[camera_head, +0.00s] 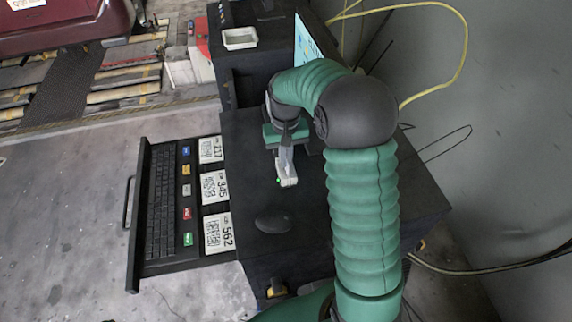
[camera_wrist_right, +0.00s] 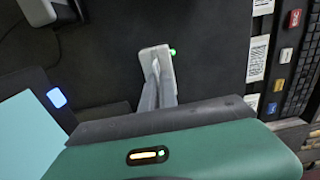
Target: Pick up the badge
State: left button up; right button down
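I cannot pick out the badge with certainty. Printed white cards marked 217 (camera_head: 210,150), 345 (camera_head: 214,187) and 562 (camera_head: 217,232) lie in a column at the desk's left side, right of the keyboard. My right gripper (camera_head: 287,178) points down over the dark desktop, right of the 345 card. Its pale fingers (camera_wrist_right: 157,66) show close together in the right wrist view. A small green light shows beside their tips. Whether a gap or a thin thing lies between them is unclear. My left gripper is not in view.
A black keyboard (camera_head: 161,195) with several coloured keys sits on a pulled-out tray at the left. A dark mouse (camera_head: 273,222) lies nearer to me. Bare dark desktop (camera_head: 245,160) surrounds the gripper.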

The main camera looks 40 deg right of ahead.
jog(key=shift+w+d+f, duration=0.1)
jog(key=shift+d, duration=0.1)
notch_tip(320, 180, up, 8)
jog(key=shift+a+f+b, duration=0.1)
jog(key=shift+f+b, duration=0.05)
jog(key=shift+b, duration=1)
notch_tip(320, 180, up, 4)
jog(key=shift+f+p, duration=0.2)
jog(key=shift+p, duration=0.25)
notch_tip(320, 180, up, 5)
jog(key=p, duration=0.5)
jog(key=shift+f, duration=0.1)
jog(key=shift+f, duration=0.1)
